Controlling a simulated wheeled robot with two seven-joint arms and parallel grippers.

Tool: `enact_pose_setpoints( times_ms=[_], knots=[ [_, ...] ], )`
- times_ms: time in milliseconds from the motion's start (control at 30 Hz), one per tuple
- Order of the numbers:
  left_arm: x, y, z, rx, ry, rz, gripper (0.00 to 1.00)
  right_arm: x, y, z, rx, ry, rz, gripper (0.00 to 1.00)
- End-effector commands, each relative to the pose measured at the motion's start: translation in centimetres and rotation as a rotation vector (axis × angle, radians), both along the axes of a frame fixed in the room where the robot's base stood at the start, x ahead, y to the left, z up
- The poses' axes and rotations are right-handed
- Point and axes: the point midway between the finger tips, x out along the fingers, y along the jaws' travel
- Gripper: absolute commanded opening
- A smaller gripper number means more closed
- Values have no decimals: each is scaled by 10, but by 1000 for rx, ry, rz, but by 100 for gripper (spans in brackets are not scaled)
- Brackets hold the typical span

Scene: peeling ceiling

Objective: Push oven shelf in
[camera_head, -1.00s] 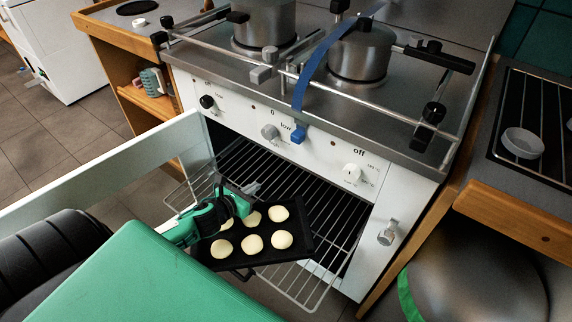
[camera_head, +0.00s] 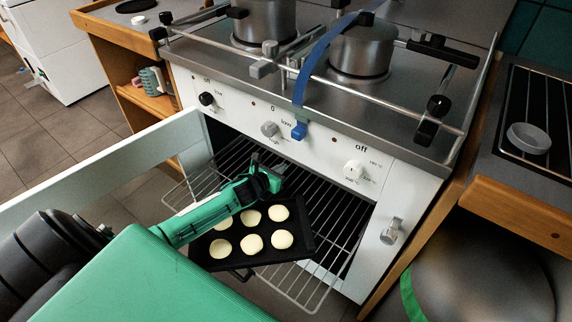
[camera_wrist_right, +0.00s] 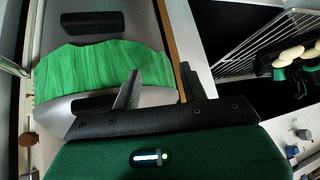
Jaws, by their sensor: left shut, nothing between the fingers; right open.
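The wire oven shelf (camera_head: 318,285) sticks out of the open oven in the head view, its front part outside the opening. A black baking tray (camera_head: 302,243) with several pale round pieces of dough rests on it. The shelf also shows at the upper right of the right wrist view (camera_wrist_right: 250,50). My left gripper (camera_head: 272,180) is shut and empty above the tray's far edge, near the oven opening; whether it touches tray or shelf cannot be told. My right gripper (camera_wrist_right: 160,90) is open and empty in its wrist view, away from the shelf.
The white oven door (camera_head: 110,172) stands open on the left. A hob with pots (camera_head: 362,52) and a metal rail is above the oven. A rounded metal object with a green band (camera_head: 470,285) is at the lower right.

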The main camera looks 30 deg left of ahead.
Motion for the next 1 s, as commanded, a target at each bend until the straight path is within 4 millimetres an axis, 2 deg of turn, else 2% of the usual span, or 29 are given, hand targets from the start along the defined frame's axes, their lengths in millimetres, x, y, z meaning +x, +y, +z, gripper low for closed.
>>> enact_pose_setpoints(
  times_ms=[100,300,800,1000],
  knots=[
    [16,-1,1,-1,-3,0,0,2,4,-1,11,-20,4,43],
    [29,-2,1,-1,-1,0,0,4,8,-1,25,-47,8,43],
    [32,-3,1,-1,-1,0,0,4,9,-1,27,-50,9,43],
    [36,-16,2,-2,-2,-2,0,3,8,-2,23,-40,9,43]
  ],
)
